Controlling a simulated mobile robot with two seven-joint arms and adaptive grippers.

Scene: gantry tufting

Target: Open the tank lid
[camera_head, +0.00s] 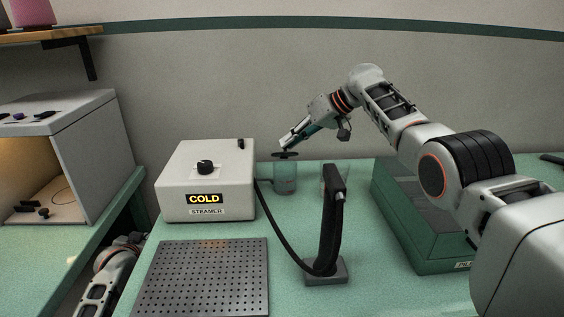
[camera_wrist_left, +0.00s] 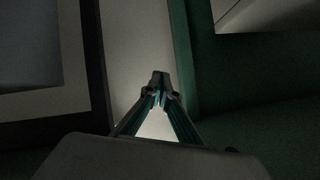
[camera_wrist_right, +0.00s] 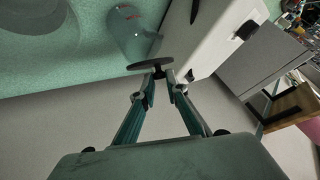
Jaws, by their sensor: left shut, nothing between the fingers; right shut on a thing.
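The tank (camera_head: 285,180) is a small translucent teal cylinder beside the steamer; it also shows in the right wrist view (camera_wrist_right: 133,38). Its lid (camera_head: 291,155) is a thin dark disc at the tank's top, seen nearly edge-on in the right wrist view (camera_wrist_right: 140,66). I cannot tell whether the lid touches the rim. My right gripper (camera_wrist_right: 163,75) reaches down from the upper right and is shut on the lid's top. My left gripper (camera_wrist_left: 160,77) is shut and empty, low beside the bench; its fingertips are not clear in the head view.
The white steamer (camera_head: 205,182), reading COLD, stands left of the tank. A black handheld tool (camera_head: 332,225) on a hose stands in front. A perforated plate (camera_head: 203,278) lies front left. A green box (camera_head: 415,225) is right, under my right arm. An open cabinet (camera_head: 80,140) stands left.

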